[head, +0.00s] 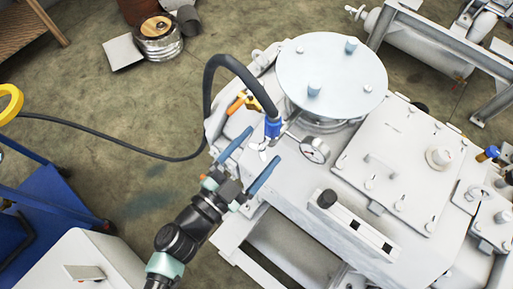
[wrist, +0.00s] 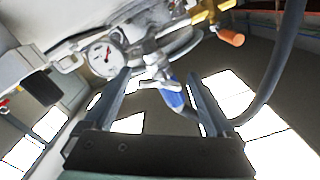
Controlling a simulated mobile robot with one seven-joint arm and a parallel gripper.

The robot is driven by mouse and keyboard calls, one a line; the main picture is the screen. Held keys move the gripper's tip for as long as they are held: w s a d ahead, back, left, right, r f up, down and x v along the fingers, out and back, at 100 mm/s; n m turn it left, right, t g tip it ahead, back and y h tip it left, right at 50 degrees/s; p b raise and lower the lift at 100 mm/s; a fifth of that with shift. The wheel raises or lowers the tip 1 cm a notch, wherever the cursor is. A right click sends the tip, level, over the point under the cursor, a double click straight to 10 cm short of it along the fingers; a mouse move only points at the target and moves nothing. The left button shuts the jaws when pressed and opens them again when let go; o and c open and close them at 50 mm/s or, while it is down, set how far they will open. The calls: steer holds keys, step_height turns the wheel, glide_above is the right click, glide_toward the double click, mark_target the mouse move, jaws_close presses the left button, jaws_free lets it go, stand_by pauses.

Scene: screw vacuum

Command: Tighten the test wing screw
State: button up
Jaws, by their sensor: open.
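My gripper (head: 264,144) is open, its two blue fingers pointing at the valve and gauge fittings on the machine's near left corner. A small silver winged piece, which looks like the test wing screw (head: 263,155), shows between and just beyond the fingers. In the wrist view my gripper (wrist: 158,74) has this wing screw (wrist: 150,84) between its fingers, nearer the left one. I see no clear contact. A blue hose connector (head: 272,127) sits close behind the screw; it also shows in the wrist view (wrist: 173,100).
A round pressure gauge (head: 315,150) is just right of the fingers. A black hose (head: 208,92) arches over from the left, beside an orange-handled brass valve (head: 237,104). The pale machine (head: 405,140) fills the right. A blue cart (head: 45,205) stands left. Open floor lies between.

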steer(key=b+v, duration=0.2)
steer(key=v, duration=1.1)
